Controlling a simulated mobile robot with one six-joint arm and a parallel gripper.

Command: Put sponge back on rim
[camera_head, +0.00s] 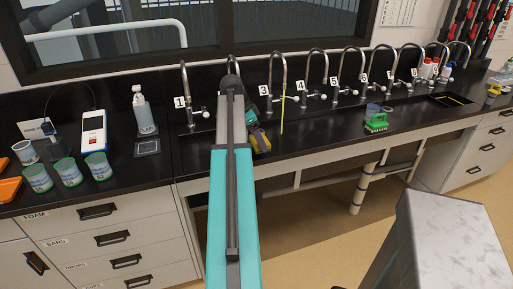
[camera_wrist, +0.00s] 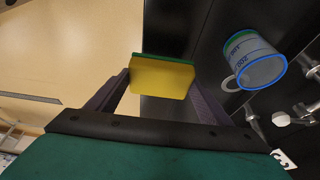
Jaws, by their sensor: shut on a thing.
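In the wrist view a sponge (camera_wrist: 162,77), yellow with a green layer along its far edge, is held between the two fingertips of my gripper (camera_wrist: 160,82). The black counter's front edge passes behind the sponge, with tan floor to the left and black surface to the right. In the head view my gripper (camera_head: 258,138) is near the counter's front edge, by the taps numbered 2 and 3, partly hidden by my arm. I cannot tell whether the sponge touches the counter.
A cup with a blue rim (camera_wrist: 254,60) stands close by on the right in the wrist view. A row of numbered taps (camera_head: 310,82) lines the back. Several green-rimmed cups (camera_head: 68,173) stand at the left.

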